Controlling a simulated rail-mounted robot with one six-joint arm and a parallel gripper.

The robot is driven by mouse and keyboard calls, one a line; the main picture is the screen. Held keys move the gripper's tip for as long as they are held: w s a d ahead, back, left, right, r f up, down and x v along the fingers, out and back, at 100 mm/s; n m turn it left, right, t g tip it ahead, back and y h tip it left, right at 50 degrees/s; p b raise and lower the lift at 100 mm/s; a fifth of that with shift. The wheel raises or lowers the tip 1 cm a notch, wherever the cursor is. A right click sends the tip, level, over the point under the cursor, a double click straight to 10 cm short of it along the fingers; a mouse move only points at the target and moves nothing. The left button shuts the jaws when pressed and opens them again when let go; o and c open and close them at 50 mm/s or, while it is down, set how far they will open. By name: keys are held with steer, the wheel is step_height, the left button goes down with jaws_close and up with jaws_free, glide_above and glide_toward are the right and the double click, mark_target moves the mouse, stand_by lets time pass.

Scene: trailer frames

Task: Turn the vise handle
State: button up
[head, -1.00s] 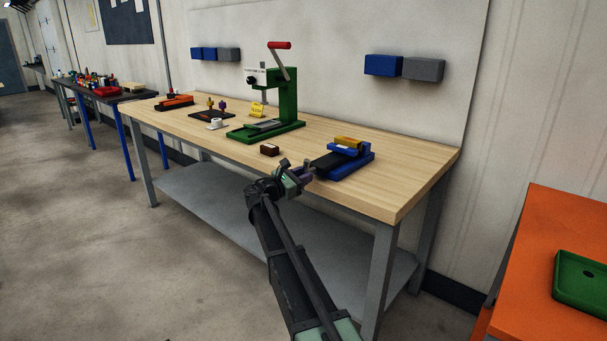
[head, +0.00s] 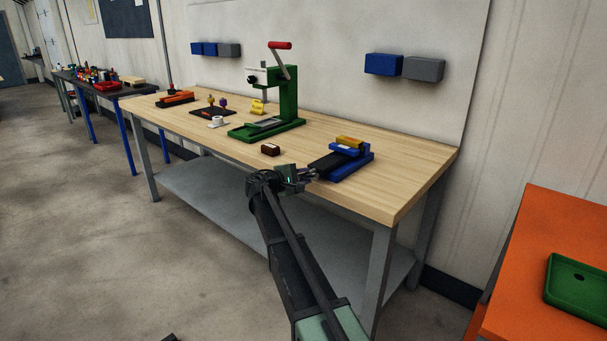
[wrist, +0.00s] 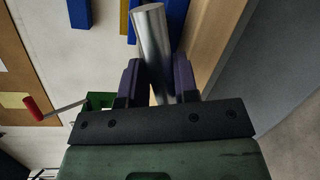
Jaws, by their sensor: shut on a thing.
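The blue vise (head: 357,166) sits near the front right edge of the wooden bench, with an orange-yellow block (head: 349,140) at its top. My gripper (head: 304,174) is at the vise's front left end. In the wrist view, my gripper's purple fingers (wrist: 158,82) are shut on the grey metal vise handle (wrist: 151,27), one on each side. The handle's rod slants between the fingers and sticks out beyond them. In the head view my wrist hides most of the handle.
A green press (head: 287,105) with a red-tipped lever stands further back on the wooden bench (head: 400,180). A small brown block (head: 270,150) lies left of the vise. An orange table (head: 560,235) with a green tray (head: 580,285) is at the right.

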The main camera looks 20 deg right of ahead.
steer(key=m+p, duration=0.1)
steer(key=m, duration=0.1)
steer(key=m+t+y, duration=0.1)
steer(key=m, duration=0.2)
steer(key=shift+r+m+y+p, duration=0.15)
steer(key=shift+m+y+p, duration=0.15)
steer(key=shift+p, duration=0.1)
steer(key=shift+t, duration=0.4)
steer(key=o, duration=0.9)
steer(key=p+v, duration=0.2)
steer(key=v, duration=0.8)
steer(key=shift+a, duration=0.4)
steer(key=shift+r, duration=0.1)
